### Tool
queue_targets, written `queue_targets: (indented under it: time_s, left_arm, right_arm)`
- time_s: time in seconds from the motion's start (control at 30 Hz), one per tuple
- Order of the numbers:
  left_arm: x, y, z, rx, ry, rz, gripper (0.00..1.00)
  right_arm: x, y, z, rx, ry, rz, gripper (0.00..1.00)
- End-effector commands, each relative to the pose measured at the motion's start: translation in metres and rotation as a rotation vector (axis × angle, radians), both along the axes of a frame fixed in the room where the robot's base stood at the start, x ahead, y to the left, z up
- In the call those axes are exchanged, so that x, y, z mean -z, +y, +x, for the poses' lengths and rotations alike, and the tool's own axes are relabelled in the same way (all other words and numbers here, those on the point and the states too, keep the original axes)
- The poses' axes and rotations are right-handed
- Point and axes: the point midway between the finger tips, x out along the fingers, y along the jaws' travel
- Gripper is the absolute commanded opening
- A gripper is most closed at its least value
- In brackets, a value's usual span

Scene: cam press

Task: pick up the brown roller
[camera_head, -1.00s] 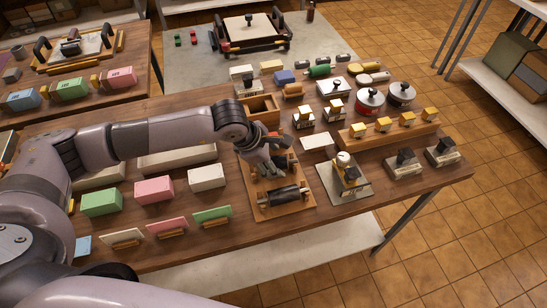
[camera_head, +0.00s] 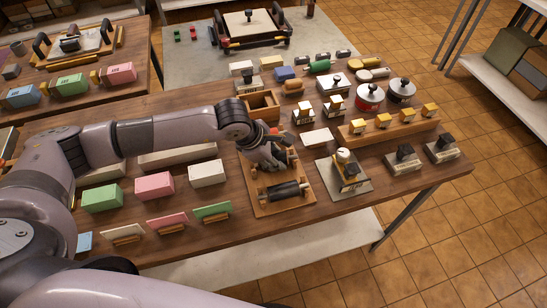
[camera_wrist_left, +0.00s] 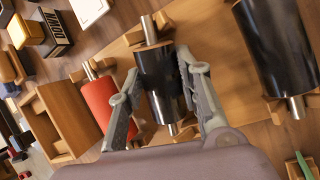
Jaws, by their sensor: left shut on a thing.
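The brown roller (camera_wrist_left: 158,75), very dark with steel pins at its ends, is in the left wrist view. My left gripper (camera_wrist_left: 160,88) is shut on it, one finger on each side. In the head view my left gripper (camera_head: 273,158) is over the back part of the wooden roller board (camera_head: 262,208) and hides most of the roller. A red roller (camera_wrist_left: 100,103) lies to the left in the wrist view, and a black roller (camera_wrist_left: 282,48) to the right. The black roller (camera_head: 285,190) also shows at the board's front. I cannot tell whether the held roller touches its supports. My right gripper is not in view.
An open wooden box (camera_head: 261,106) stands just behind the gripper. A stamp on a grey plate (camera_head: 345,178) is right of the board. Colored blocks, such as a white one (camera_head: 208,173), are to the left. A white card (camera_head: 317,138) lies to the right.

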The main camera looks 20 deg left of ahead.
Motion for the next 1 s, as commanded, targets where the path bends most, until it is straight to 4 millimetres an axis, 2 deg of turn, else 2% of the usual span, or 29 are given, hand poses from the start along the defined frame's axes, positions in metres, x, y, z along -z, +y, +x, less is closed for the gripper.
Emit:
queue_targets:
  time_s: [0.2, 0.63, 0.77, 0.87, 1.0]
  left_arm:
    - [0.0, 0.0, 0.0, 0.0, -0.001, 0.0, 0.0]
    - [-0.008, 0.0, 0.002, -0.001, -0.005, -0.002, 0.0]
    - [-0.022, 0.0, 0.002, -0.001, -0.006, -0.003, 0.0]
    - [-0.04, 0.0, 0.002, 0.0, -0.008, -0.003, 0.0]
    - [-0.073, 0.0, 0.003, 0.001, -0.011, -0.002, 0.0]
  right_arm:
    - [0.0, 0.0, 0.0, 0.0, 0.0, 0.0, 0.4]
    - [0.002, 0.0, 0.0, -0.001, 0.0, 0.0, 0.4]
    - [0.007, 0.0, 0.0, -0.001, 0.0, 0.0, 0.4]
    - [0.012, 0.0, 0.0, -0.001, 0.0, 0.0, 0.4]
    - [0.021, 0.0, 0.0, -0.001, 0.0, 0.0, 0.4]
